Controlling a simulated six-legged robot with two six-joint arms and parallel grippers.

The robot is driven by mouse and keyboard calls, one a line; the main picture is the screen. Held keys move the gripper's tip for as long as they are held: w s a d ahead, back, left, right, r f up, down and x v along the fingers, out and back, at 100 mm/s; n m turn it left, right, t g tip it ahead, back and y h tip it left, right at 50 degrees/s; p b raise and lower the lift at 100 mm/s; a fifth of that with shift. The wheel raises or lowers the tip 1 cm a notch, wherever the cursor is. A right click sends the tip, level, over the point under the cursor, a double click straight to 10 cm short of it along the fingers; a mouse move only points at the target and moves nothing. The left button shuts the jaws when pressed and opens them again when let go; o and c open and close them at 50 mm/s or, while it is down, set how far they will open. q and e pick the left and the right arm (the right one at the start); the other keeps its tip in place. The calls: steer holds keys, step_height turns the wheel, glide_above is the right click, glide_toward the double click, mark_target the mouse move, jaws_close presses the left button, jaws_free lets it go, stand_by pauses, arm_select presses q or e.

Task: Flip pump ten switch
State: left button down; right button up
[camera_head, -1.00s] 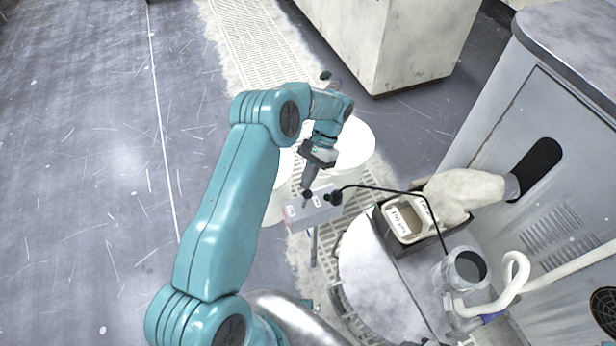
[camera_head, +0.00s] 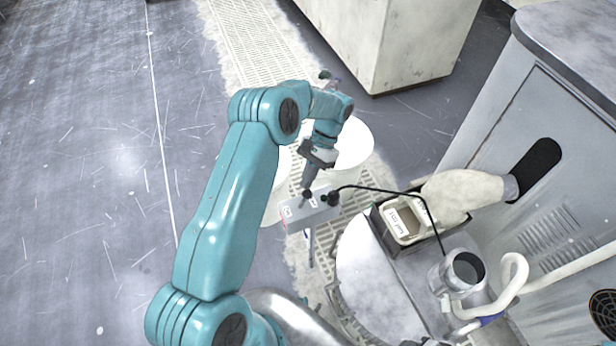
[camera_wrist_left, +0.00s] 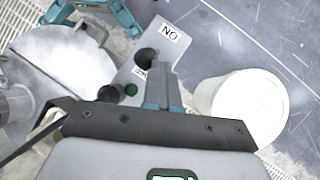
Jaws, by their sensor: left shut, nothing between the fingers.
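A small grey box (camera_head: 320,212) with a green lamp and a black cable stands below my left gripper (camera_head: 308,184) in the head view. In the left wrist view the box (camera_wrist_left: 165,55) carries a white label that reads ON upside down. A dark round knob (camera_wrist_left: 146,57), which looks like the switch, sits beside that label. A green lamp (camera_wrist_left: 131,90) and the dark cable fitting (camera_wrist_left: 112,93) are nearby. My left gripper is shut and empty, its tips right at the knob; I cannot tell if they touch. The switch's position is unclear. My right gripper is out of view.
White buckets (camera_head: 355,143) stand close behind the box; one shows in the wrist view (camera_wrist_left: 250,106). At right are a round grey platen (camera_head: 365,270), a labelled tray (camera_head: 402,218), a metal jar (camera_head: 465,272) and a grey cabinet (camera_head: 560,150). Floor at left is clear.

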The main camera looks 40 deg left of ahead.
arm_select(q)
steer(key=shift+s+d, duration=0.1)
steer(key=shift+s, duration=0.05)
steer(key=shift+r+p, duration=0.3)
steer(key=shift+r, duration=0.5)
